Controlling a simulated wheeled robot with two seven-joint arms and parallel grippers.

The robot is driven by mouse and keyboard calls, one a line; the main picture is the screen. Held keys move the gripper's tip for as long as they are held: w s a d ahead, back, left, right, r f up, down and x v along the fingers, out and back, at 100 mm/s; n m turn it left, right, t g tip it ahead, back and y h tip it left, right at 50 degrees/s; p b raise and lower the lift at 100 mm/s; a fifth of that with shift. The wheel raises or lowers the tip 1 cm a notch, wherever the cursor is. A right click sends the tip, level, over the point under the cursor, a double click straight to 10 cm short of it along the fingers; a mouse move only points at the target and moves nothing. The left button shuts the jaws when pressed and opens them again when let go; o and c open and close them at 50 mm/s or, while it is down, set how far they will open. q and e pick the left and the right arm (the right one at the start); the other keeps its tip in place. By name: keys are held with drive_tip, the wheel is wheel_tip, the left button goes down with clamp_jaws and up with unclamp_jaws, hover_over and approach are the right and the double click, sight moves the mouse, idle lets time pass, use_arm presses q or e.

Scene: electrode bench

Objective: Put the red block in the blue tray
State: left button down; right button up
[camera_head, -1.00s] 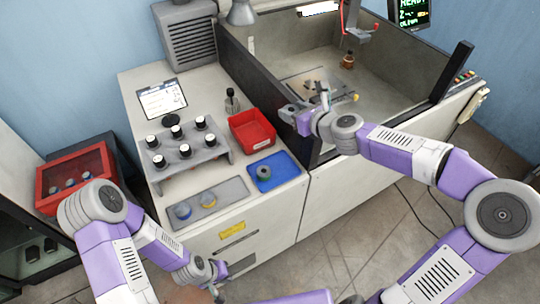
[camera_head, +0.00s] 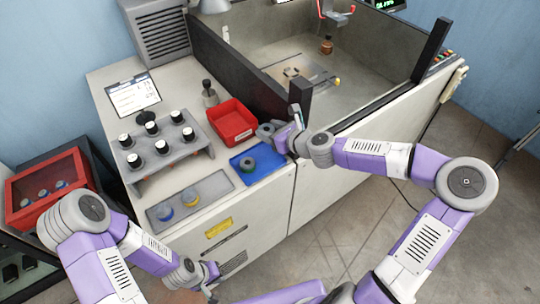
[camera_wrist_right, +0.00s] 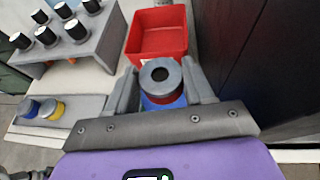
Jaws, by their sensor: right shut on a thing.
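The red block is a short round piece with a grey ring top and a red band (camera_wrist_right: 165,99). My right gripper (camera_wrist_right: 162,88) is shut on it in the right wrist view. In the head view this gripper (camera_head: 268,131) is above the back right part of the blue tray (camera_head: 273,166), beside the red bin. Blue of the tray shows below the piece, which looks raised above it. A grey ring-shaped piece with a greenish band (camera_head: 247,164) sits in the tray. My left gripper (camera_head: 211,279) is low in front of the bench; its jaws are too small to read.
The red bin (camera_head: 232,122) stands behind the tray. A grey plate (camera_head: 210,188) holds blue-banded and yellow-banded pieces. The dark enclosure wall (camera_head: 245,75) rises at the right.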

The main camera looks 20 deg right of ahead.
sight(270, 159)
wheel_tip(270, 159, down, 10)
drive_tip(key=shift+f+b, duration=0.2)
drive_tip(key=shift+b, duration=0.95)
drive_tip(key=shift+f, duration=0.1)
drive_tip(key=o, duration=1.4)
drive_tip(key=shift+d, duration=0.1)
drive_tip(key=p+v, duration=0.3)
drive_tip(key=v, duration=0.9)
